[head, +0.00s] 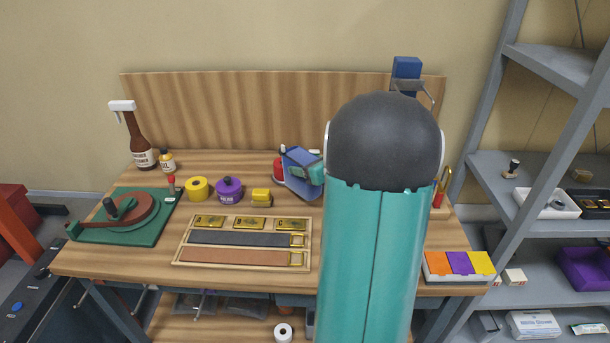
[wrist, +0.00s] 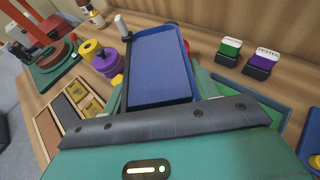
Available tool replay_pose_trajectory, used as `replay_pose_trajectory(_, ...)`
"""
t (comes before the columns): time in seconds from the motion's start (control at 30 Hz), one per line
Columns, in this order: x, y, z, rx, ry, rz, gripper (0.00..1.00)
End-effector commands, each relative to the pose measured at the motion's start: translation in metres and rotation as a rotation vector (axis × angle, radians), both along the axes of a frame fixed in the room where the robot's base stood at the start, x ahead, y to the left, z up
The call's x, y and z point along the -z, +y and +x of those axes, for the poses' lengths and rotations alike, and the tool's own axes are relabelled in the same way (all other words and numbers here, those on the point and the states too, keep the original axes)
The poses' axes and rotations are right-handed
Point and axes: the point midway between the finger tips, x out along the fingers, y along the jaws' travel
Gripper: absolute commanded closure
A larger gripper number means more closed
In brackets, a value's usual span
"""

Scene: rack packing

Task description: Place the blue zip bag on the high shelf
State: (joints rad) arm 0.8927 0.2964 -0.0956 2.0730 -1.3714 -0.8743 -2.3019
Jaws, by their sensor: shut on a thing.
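The blue zip bag is a flat blue panel with a darker edge (head: 297,160), tilted above the middle of the workbench. It fills the upper middle of the wrist view (wrist: 160,65). My gripper (head: 309,173) is shut on it; the fingertips are largely hidden by the bag and by my arm. The high shelf (head: 562,66) is the top grey board of the rack at the right of the head view. Its visible part is bare, and it stands well apart from my gripper.
The wooden bench (head: 120,262) holds a yellow roll (head: 197,188), a purple container (head: 229,189), and a tray of straps (head: 178,250). A tricolour box (head: 458,266) sits at its right. The middle rack shelf (head: 500,170) holds a white bin (head: 547,203). Rack posts border the shelves.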

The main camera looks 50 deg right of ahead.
Motion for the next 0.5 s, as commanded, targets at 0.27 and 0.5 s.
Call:
replay_pose_trajectory(0.27, 0.035, 0.0, 0.005, 0.0, -0.001, 0.002, 0.84)
replay_pose_trajectory(0.5, 0.035, 0.001, 0.005, -0.001, -0.001, 0.0, 0.84)
